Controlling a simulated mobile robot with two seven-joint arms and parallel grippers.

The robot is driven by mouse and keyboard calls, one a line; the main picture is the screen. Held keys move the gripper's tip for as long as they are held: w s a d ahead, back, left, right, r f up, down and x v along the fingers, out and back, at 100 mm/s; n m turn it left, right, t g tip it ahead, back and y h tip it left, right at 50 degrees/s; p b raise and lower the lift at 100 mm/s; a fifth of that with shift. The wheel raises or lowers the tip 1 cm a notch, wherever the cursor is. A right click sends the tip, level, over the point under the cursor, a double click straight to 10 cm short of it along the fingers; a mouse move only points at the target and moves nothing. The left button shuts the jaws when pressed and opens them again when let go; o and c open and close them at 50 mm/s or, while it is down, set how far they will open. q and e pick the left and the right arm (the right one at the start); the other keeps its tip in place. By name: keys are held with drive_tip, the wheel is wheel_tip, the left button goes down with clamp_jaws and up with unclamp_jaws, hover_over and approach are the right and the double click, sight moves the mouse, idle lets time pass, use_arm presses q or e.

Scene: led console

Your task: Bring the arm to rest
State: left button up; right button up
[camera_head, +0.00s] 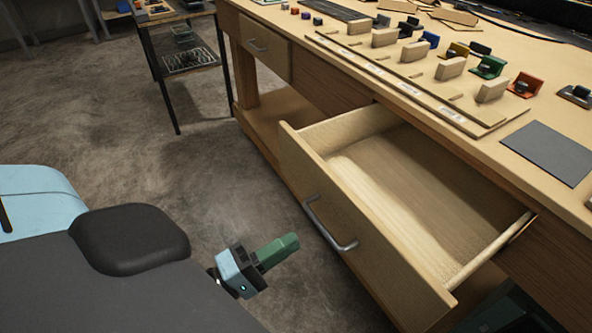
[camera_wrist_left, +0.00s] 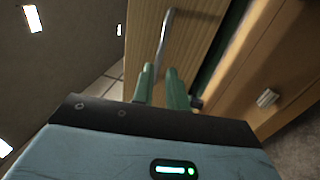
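My left gripper (camera_head: 290,243) has green fingers and points at the front of the open wooden drawer (camera_head: 362,205). It is in the air just left of the grey bar handle (camera_head: 332,228) and looks apart from it. In the left wrist view the two green fingers (camera_wrist_left: 160,72) stand a little apart with nothing held between them. The handle (camera_wrist_left: 165,35) shows beyond their tips on the drawer front (camera_wrist_left: 140,30). The drawer is pulled well out and its visible inside is empty. My right gripper is not in view.
The workbench (camera_head: 400,98) carries wooden blocks, coloured holders and a dark grey mat (camera_head: 549,152). A closed drawer (camera_head: 265,48) is further left. A small dark-framed stand (camera_head: 185,50) is at the back left. The floor (camera_head: 150,160) left of the bench is clear.

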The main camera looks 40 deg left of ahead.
use_arm(q)
drive_tip(key=shift+s, duration=0.1)
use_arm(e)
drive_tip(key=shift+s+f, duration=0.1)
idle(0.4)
